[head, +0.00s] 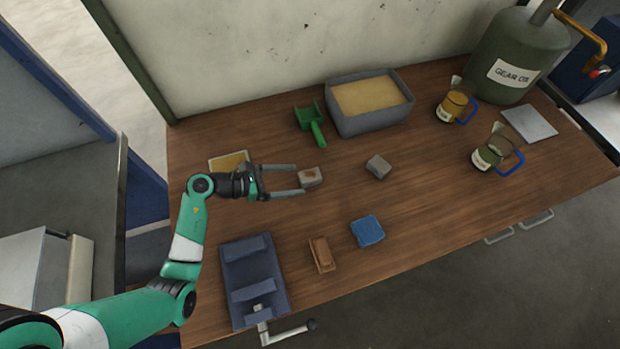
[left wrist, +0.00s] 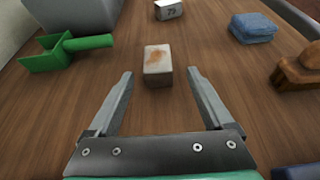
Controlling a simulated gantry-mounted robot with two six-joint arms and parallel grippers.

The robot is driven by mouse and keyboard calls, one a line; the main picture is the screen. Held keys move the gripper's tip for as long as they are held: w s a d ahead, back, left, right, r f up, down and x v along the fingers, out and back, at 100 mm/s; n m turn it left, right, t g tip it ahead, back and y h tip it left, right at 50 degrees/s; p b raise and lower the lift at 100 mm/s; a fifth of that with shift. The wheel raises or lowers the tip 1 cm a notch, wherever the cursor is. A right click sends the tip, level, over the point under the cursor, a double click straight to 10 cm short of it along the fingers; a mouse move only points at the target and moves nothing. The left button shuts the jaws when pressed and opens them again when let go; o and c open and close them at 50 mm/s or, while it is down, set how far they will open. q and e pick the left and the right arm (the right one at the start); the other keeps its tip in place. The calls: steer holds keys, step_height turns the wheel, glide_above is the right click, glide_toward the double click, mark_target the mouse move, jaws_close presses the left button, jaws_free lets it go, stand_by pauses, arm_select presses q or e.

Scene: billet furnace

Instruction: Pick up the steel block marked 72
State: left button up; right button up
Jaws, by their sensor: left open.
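A grey steel block with a rust patch on top (head: 311,177) lies on the wooden table just past the fingertips of my left gripper (head: 299,180). That gripper is open and empty, its fingers pointing at the block. In the left wrist view the rusty block (left wrist: 157,62) sits centred between and slightly beyond the two fingertips; I see no number on it. A second grey block (head: 378,167) lies further right. In the left wrist view this second block (left wrist: 168,10) shows a dark two-digit mark on its near face, too small to read surely. My right gripper is out of view.
A green scoop (head: 313,124) and a grey sand bin (head: 372,121) stand behind the blocks. Two jugs (head: 455,104) (head: 490,155) stand at the right. Table around both blocks is clear.

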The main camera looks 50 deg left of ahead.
mark_target(304, 176)
arm_select(q)
steer(key=b+x, duration=0.1)
steer(key=x, duration=0.4)
steer(key=shift+w+d+r+b, duration=0.1)
steer(key=shift+w+b, duration=0.25)
steer(key=shift+w, duration=0.05)
steer(key=shift+c, duration=0.2)
jaws_close()
steer(key=shift+r, duration=0.15)
stand_by(0.8)
